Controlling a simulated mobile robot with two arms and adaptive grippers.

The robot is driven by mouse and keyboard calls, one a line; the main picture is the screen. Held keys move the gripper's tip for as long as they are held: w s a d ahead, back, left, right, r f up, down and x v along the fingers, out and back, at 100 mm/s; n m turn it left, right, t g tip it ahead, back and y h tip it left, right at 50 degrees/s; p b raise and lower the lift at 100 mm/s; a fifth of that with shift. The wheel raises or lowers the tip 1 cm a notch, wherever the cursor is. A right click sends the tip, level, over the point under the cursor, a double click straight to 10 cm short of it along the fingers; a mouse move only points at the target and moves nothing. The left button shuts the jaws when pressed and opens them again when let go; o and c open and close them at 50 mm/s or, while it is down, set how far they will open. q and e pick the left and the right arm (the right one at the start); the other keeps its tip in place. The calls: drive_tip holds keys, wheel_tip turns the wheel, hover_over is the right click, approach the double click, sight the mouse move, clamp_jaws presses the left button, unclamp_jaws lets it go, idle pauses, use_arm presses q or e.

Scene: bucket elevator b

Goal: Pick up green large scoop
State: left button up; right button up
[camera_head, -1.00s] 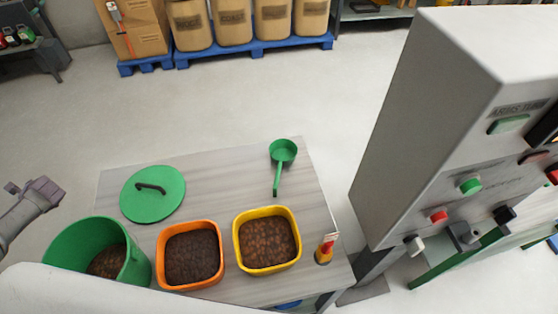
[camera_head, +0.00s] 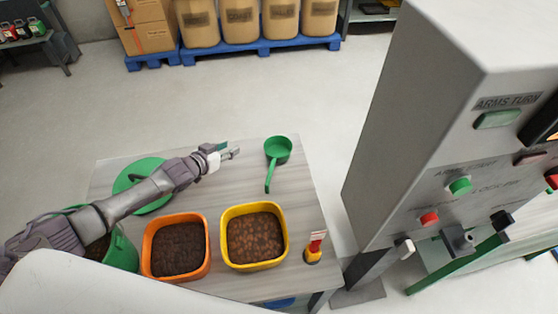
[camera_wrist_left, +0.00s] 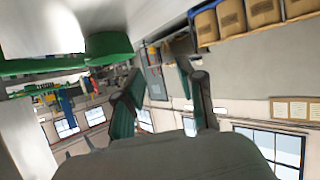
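The green large scoop (camera_head: 278,151) lies on the grey table near its far right corner, with its handle pointing toward the front of the table. My left gripper (camera_head: 231,152) is above the table, a short way left of the scoop and apart from it. In the left wrist view its two fingers (camera_wrist_left: 165,95) stand apart with nothing between them. A green shape (camera_wrist_left: 108,47) at the upper left of that view may be the scoop. My right gripper is in none of the views.
A yellow bin (camera_head: 254,264) and an orange bin (camera_head: 160,270) of brown pieces stand at the table front. A green lid (camera_head: 126,182) and green bucket (camera_head: 124,252) are partly behind my left arm. A small red-and-yellow item (camera_head: 314,250) stands right.

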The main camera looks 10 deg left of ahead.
use_arm(q)
drive_tip(key=h, duration=0.2)
approach(265, 144)
drive_tip(key=b+x, duration=0.5)
drive_tip(key=b, duration=0.2)
drive_tip(key=shift+r, duration=0.15)
drive_tip(key=shift+w+d+b, duration=0.3)
drive_tip(key=shift+w+b, duration=0.2)
drive_tip(key=shift+w, duration=0.05)
drive_tip(key=b+x, duration=0.4)
drive_tip(key=shift+f+b, duration=0.35)
drive_tip(key=shift+b, duration=0.05)
drive_tip(key=shift+w+d+f+b, duration=0.1)
drive_tip(key=shift+w+d+b, duration=0.1)
drive_tip(key=shift+w+b, duration=0.15)
drive_tip(key=shift+w, duration=0.15)
drive_tip(key=shift+r, duration=0.2)
drive_tip(key=shift+c, duration=0.2)
clamp_jaws()
